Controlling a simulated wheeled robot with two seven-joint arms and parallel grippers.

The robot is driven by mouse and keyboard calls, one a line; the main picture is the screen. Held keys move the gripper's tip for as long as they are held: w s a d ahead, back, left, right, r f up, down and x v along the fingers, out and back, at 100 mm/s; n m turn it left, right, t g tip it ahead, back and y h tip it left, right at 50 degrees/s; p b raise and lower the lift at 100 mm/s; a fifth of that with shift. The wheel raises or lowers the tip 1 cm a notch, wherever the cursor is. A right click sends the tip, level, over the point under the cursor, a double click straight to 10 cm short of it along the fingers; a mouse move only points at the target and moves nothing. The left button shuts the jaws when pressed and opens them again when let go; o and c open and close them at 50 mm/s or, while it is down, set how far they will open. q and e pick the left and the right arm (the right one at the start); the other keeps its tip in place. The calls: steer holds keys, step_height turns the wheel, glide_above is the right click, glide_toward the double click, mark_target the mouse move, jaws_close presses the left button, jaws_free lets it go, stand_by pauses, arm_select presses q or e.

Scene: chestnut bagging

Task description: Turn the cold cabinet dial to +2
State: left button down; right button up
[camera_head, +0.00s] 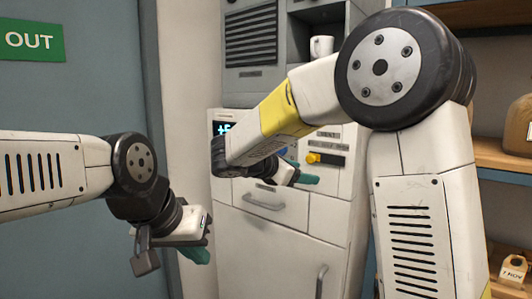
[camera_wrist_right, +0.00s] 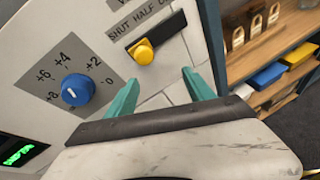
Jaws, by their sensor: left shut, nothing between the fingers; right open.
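The cold cabinet dial (camera_wrist_right: 76,90) is a round blue knob on a grey scale plate marked +8, +6, +4, +2 and 0. A small white mark shows on its left side, roughly toward +8; its exact setting is hard to read. In the head view my right arm mostly hides the dial. My right gripper (camera_wrist_right: 160,90) has its teal fingers spread and empty, to the right of the dial and apart from it. It also shows in the head view (camera_head: 305,179), in front of the cabinet. My left gripper (camera_head: 203,257) is shut and empty, left of the cabinet.
A yellow-knobbed slider (camera_wrist_right: 144,54), labelled SHUT and HALF, sits right of the dial. A lit display (camera_head: 221,128), partly hidden, shows "+6". Cabinet drawers with a handle (camera_head: 263,201) lie below. A white mug (camera_head: 321,47) stands in a niche above. Wooden shelves (camera_head: 497,152) stand at right.

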steer(key=w+a+r+n+t, duration=0.2)
steer(key=a+n+t, duration=0.1)
steer(key=a, duration=0.3)
steer(key=w+a+r+n+t, duration=0.1)
steer(key=w+a+n+t, duration=0.1)
steer(key=a, duration=0.4)
steer(key=x, duration=0.7)
steer(key=shift+r, duration=0.2)
jaws_close()
steer(key=m, duration=0.8)
steer(key=shift+w+m, duration=0.1)
steer(key=shift+m, duration=0.3)
